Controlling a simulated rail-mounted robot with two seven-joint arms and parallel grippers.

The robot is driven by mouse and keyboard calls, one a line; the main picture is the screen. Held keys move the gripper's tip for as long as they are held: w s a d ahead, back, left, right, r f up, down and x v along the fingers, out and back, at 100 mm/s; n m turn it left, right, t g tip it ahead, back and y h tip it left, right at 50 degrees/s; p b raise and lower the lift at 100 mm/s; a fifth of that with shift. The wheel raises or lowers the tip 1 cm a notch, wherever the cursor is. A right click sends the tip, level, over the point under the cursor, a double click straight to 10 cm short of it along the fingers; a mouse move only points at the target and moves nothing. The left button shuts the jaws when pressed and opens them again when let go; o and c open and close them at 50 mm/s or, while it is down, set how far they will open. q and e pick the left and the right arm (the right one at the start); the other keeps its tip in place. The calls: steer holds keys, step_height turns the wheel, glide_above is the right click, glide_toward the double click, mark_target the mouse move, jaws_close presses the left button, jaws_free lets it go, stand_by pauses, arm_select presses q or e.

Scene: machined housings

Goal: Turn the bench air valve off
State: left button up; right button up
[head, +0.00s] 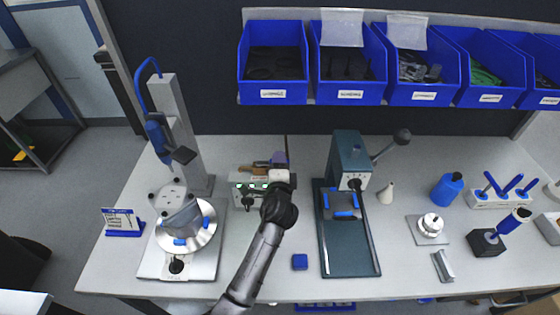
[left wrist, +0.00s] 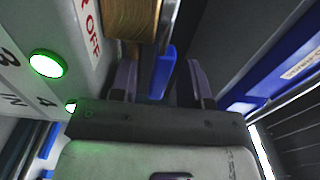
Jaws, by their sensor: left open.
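The pale air box (head: 240,178) with green lights stands at the back of the bench, left of centre. In the left wrist view, its face (left wrist: 30,30) carries printing that includes "OFF". A brown cylindrical part (left wrist: 130,18) lies just beyond my fingers; it appears above the box in the head view (head: 258,165). A blue piece (left wrist: 162,72), perhaps the valve lever, shows between the fingers; contact cannot be told. My left gripper (head: 279,159) is open beside the box's right end, its two purplish fingers (left wrist: 163,80) pointing toward these parts. My right gripper does not show.
A round fixture on a stand (head: 180,215) is to the left. A dark green press (head: 347,160) stands to the right with its lever out. Blue bins (head: 350,92) hang above the back edge.

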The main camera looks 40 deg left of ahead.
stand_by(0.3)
arm_select(q)
jaws_close()
stand_by(0.4)
